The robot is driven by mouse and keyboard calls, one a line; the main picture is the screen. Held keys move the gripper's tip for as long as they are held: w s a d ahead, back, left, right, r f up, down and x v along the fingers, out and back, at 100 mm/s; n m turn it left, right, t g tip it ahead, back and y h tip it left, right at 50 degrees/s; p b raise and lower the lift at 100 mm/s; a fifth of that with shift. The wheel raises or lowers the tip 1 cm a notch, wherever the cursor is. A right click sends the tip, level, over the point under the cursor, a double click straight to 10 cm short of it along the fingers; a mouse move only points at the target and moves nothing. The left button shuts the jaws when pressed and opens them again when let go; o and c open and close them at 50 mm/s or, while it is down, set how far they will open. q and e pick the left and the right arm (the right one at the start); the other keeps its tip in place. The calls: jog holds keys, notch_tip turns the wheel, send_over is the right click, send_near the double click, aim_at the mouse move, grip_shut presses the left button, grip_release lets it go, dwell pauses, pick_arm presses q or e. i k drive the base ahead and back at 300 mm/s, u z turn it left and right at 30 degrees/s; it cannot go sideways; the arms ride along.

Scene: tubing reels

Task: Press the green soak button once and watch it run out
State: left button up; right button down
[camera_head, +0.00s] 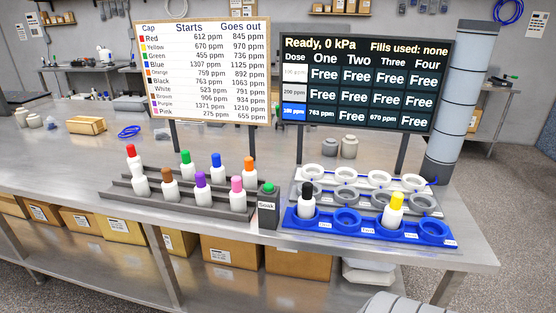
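The green soak button (268,187) tops a small dark grey box labelled "Soak" (267,210), between the bottle rack and the ring trays. Nothing touches it, and whether it is pressed is too small to tell. The dark screen (366,82) reads "Ready, 0 kPa" and "Fills used: none". Its bottom row shows 763 ppm under One and 670 ppm under Three; the other cells read Free. In the blue tray (365,232), a black-capped bottle (307,205) stands in the first place and a yellow-capped bottle (393,210) in the third.
The dark stepped rack (180,200) holds several capped white bottles. White and grey ring trays (440,210) stand behind the blue one. A white cap chart (203,72) stands behind the rack. A tall grey column (462,105) rises at right. The table's front strip is clear.

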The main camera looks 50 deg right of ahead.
aim_at(269, 186)
jog(key=z, duration=0.45)
jog(key=i, duration=0.45)
jog(key=z, duration=0.45)
